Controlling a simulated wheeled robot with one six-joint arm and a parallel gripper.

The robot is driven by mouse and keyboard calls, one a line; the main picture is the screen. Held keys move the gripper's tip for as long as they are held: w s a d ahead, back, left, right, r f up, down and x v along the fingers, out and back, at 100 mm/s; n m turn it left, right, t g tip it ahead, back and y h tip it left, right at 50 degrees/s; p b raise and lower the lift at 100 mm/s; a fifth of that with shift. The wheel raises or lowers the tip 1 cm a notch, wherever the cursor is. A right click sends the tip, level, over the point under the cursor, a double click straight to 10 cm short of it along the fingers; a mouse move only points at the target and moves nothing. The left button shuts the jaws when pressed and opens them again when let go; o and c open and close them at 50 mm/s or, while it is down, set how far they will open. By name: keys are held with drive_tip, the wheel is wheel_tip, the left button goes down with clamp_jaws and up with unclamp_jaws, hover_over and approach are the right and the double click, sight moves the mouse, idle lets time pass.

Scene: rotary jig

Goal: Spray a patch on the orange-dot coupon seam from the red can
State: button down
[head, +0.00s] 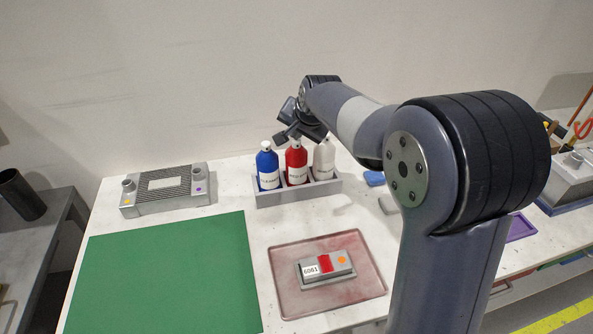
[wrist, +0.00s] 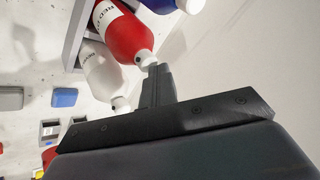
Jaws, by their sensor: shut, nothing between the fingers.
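The red can (head: 296,163) stands upright in the middle of a grey rack, between a blue and a white can. My gripper (head: 288,134) is shut and empty, just above the red can's top. In the wrist view, the closed fingers (wrist: 157,75) reach to the white nozzle of the red can (wrist: 125,37); I cannot tell whether they touch it. The grey coupon (head: 340,272) lies on a pink-stained tray (head: 290,300). It bears an orange dot (head: 341,260), a white "6061" label and a red patch (head: 325,263) across its middle.
The rack (head: 268,199) also holds the blue can (head: 267,168) and the white can (head: 324,160). A grey finned fixture (head: 166,190) stands at the back left. A green mat (head: 165,275) covers the front left. A blue block (head: 374,178) lies right of the rack.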

sight(297, 142)
drive_tip(key=shift+s+f, duration=0.1)
drive_tip(key=shift+f, duration=0.25)
drive_tip(key=shift+r+p, duration=0.3)
drive_tip(key=shift+r, duration=0.15)
wheel_tip(297, 142, up, 6)
drive_tip(key=p, duration=0.4)
drive_tip(key=shift+r+p, duration=0.1)
drive_tip(key=shift+p, duration=0.3)
idle(2.4)
